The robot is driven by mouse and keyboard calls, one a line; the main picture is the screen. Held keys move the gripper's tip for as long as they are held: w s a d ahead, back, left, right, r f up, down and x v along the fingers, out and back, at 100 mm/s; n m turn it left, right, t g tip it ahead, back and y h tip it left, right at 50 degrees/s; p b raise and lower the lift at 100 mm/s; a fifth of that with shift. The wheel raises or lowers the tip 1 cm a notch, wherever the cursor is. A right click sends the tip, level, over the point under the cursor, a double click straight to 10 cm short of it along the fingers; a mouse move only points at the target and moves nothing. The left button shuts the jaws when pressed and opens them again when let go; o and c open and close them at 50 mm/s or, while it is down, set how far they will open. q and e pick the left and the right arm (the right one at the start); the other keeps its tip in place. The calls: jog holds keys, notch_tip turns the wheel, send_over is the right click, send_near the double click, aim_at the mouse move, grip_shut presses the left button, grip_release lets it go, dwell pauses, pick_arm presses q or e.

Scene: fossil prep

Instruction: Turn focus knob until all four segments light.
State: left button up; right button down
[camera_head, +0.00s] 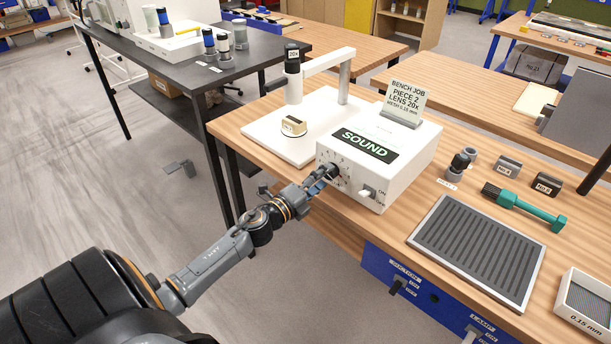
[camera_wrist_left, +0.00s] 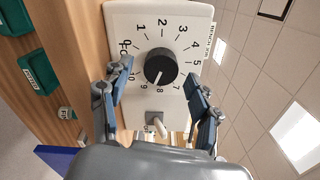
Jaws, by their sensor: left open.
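In the head view a white box (camera_head: 400,150) marked SOUND stands on the wooden bench. A round black knob (camera_head: 332,171) is on its front. In the wrist view the knob (camera_wrist_left: 161,67) sits in a numbered dial (camera_wrist_left: 196,32), its white pointer line toward about 8 to 9. My left gripper (camera_head: 322,177) is at the knob. In the wrist view the left gripper (camera_wrist_left: 158,76) is open, one finger on each side of the knob, with gaps showing. I cannot make out any lit segments. My right gripper is not in view.
An ON/OFF switch (camera_head: 367,193) is beside the dial. A white stand (camera_head: 270,133) with a 20x lens (camera_head: 292,58) and a small specimen block (camera_head: 293,126) is behind. A card (camera_head: 404,100) stands on the box. A green-handled tool (camera_head: 521,206) and a ribbed tray (camera_head: 422,231) lie right.

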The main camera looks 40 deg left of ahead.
pick_arm(q)
jog(key=s, duration=1)
jog(key=shift+s+a, duration=0.2)
jog(key=shift+a, duration=0.2)
dwell(0.8)
jog(key=s+f+n+g+y, duration=0.1)
jog(key=s+f+n+g, duration=0.2)
jog(key=f, duration=0.8)
jog(key=s+f+n+g+y, duration=0.15)
jog(key=s+f+n, duration=0.3)
jog(key=f, duration=0.55)
jog(key=s+f+n+g, duration=0.3)
jog(key=f+n, duration=0.1)
jog(key=f, duration=0.7)
jog(key=s+d+f+n+g, duration=0.2)
jog(key=s+d+f+g, duration=0.1)
jog(key=s+d+f, duration=0.2)
jog(key=s+d+f+n+g+h, duration=0.1)
jog(key=s+d+f+n+g, duration=0.2)
jog(key=s+f, duration=0.6)
jog(key=s+d+f+n+g, duration=0.3)
jog(key=s+d+f, duration=0.4)
jog(key=s, duration=0.8)
jog(key=shift+s, duration=0.2)
jog(key=shift+g, duration=0.25)
